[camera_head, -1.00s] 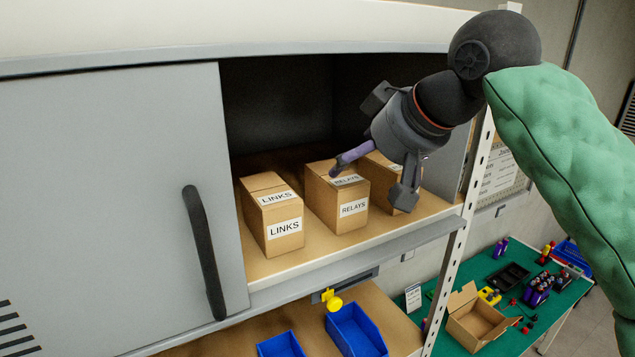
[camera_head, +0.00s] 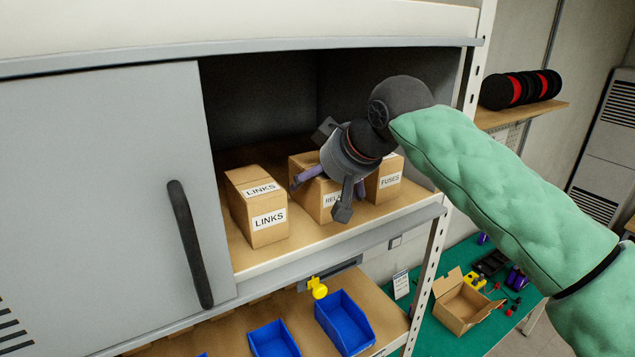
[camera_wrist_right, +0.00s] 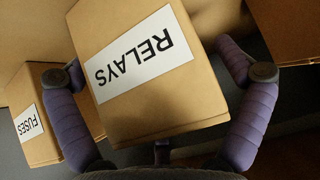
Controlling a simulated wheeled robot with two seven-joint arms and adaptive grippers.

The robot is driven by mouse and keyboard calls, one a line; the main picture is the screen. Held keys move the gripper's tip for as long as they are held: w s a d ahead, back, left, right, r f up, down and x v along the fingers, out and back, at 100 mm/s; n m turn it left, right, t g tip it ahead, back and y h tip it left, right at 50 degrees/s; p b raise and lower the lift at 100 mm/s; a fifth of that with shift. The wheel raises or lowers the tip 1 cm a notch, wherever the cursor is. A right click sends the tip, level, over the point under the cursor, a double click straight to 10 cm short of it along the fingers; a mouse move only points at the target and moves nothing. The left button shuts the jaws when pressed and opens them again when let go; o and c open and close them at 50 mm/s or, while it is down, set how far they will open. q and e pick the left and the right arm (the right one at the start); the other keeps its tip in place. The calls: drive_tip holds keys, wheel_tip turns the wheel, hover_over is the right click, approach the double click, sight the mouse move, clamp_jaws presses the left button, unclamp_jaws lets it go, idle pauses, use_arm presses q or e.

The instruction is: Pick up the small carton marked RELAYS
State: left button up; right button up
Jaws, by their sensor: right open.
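The small brown carton marked RELAYS (camera_head: 308,193) stands on the cabinet shelf between two other cartons. My right gripper (camera_head: 324,192) is over and in front of it, hiding part of its label. In the right wrist view the RELAYS carton (camera_wrist_right: 140,70) lies between the two purple fingers of my right gripper (camera_wrist_right: 160,105), which are spread open. The finger on the picture's left is close to the carton's side; I cannot tell whether it touches. My left gripper is not in view.
A LINKS carton (camera_head: 257,207) stands to the left and a FUSES carton (camera_head: 384,182) close on the right. A grey sliding door (camera_head: 100,200) covers the cabinet's left part. The shelf's front edge (camera_head: 330,240) runs below. Blue bins (camera_head: 345,322) sit lower down.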

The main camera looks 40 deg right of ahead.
drive_tip(key=shift+s, duration=0.2)
drive_tip(key=c, duration=1.3)
drive_tip(key=shift+r, duration=0.2)
drive_tip(key=shift+w+r, duration=0.1)
drive_tip(key=shift+r, duration=0.85)
drive_tip(key=shift+b+v, duration=0.45)
drive_tip(key=shift+v, duration=0.4)
drive_tip(key=s, duration=0.2)
drive_tip(key=s+b, duration=0.1)
drive_tip(key=s, duration=0.1)
drive_tip(key=s+b, duration=0.1)
drive_tip(key=s, duration=0.2)
drive_tip(key=shift+s+a, duration=0.1)
drive_tip(key=shift+a, duration=0.3)
drive_tip(key=shift+s+a+p, duration=0.15)
drive_tip(key=shift+s+a, duration=0.05)
drive_tip(key=shift+s, duration=1.35)
drive_tip(key=shift+s+a+p, duration=0.1)
drive_tip(key=shift+s+a, duration=0.05)
drive_tip(key=shift+s, duration=1.45)
drive_tip(key=shift+s+a+p, duration=0.15)
drive_tip(key=shift+s+a, duration=0.05)
drive_tip(key=shift+s, duration=1.35)
